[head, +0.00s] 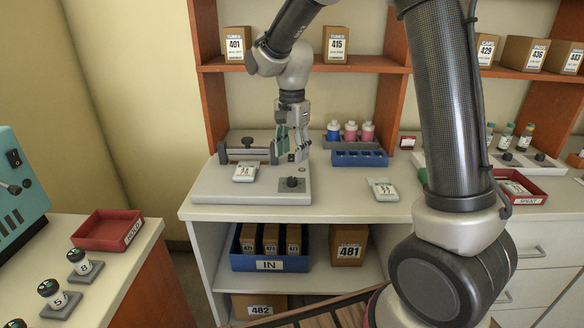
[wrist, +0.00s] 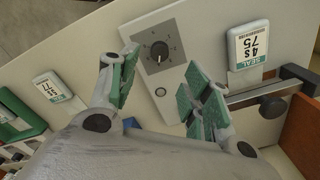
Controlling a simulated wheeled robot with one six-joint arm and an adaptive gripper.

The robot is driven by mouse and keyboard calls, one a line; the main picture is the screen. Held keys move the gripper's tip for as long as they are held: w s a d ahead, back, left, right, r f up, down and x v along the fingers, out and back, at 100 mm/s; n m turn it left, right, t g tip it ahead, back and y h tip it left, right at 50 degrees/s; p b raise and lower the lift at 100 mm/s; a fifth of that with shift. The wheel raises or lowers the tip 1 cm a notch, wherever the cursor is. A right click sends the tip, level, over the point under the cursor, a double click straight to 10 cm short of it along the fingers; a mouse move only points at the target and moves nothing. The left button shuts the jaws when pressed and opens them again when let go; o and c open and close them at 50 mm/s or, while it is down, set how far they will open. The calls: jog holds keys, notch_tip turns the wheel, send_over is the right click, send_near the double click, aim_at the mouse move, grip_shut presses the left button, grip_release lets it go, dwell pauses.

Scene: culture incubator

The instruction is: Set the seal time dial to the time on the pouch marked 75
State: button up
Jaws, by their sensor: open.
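The sealer (head: 215,187) is a pale flat unit with a bar at its back left. Its black seal time dial (head: 292,183) sits on a grey plate at the front right. In the wrist view the dial (wrist: 159,50) has a white pointer aimed toward the picture bottom; the scale numbers are too small to read. The pouch marked 75 (head: 244,173) lies on the sealer; in the wrist view the pouch (wrist: 249,45) reads upside down "4 s".
Another pouch (head: 382,189), apparently marked 77 (wrist: 52,86), lies right of the sealer on the counter. A blue rack (head: 359,158) and several capped bottles stand behind. The bar assembly (head: 243,154) stands beside my gripper. A round button (wrist: 160,92) is near the dial.

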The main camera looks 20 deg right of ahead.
jog(key=shift+r, duration=1.8)
jog(key=s+d+r+n+t, duration=0.1)
jog(key=s+d+r+n, duration=0.1)
jog(key=s+d, duration=0.3)
jog(key=s+d+r+n+t, duration=0.2)
jog(key=s+d+n, duration=0.3)
jog(key=s, duration=0.7)
jog(key=s+d+r+n+t, duration=0.1)
jog(key=s+d+r+n, duration=0.2)
jog(key=s, duration=0.6)
jog(key=shift+s+d+r+n, duration=0.35)
jog(key=shift+d+n, duration=0.25)
jog(key=shift+d, duration=0.35)
